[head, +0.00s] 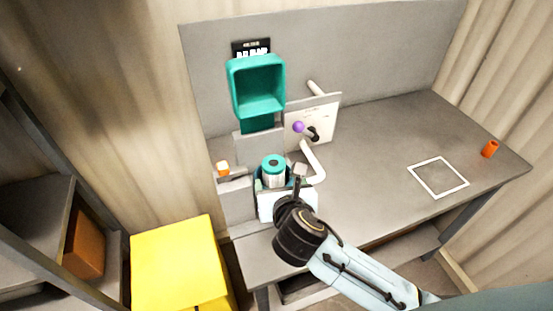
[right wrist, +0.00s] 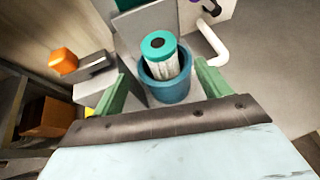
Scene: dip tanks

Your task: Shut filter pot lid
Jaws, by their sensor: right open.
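The teal lid (head: 257,85) of the filter pot stands raised, its hollow side facing me, above and behind the pot. The blue pot (right wrist: 170,90) is open at the top. A white filter cartridge with a teal cap (head: 274,163) stands in it and sticks up above the rim; it also shows in the right wrist view (right wrist: 159,45). My right gripper (head: 299,183) is open and empty, at the near right side of the pot. In the right wrist view its green fingers (right wrist: 162,88) appear on either side of the pot. My left gripper is not in view.
An orange knob (head: 223,168) sits left of the pot. A white panel (head: 322,120) with a purple ball (head: 298,127) and a white pipe (head: 316,165) stand to the right. An orange cylinder (head: 490,149) stands far right; the bench's (head: 375,150) middle is clear. A yellow box (head: 178,260) stands lower left.

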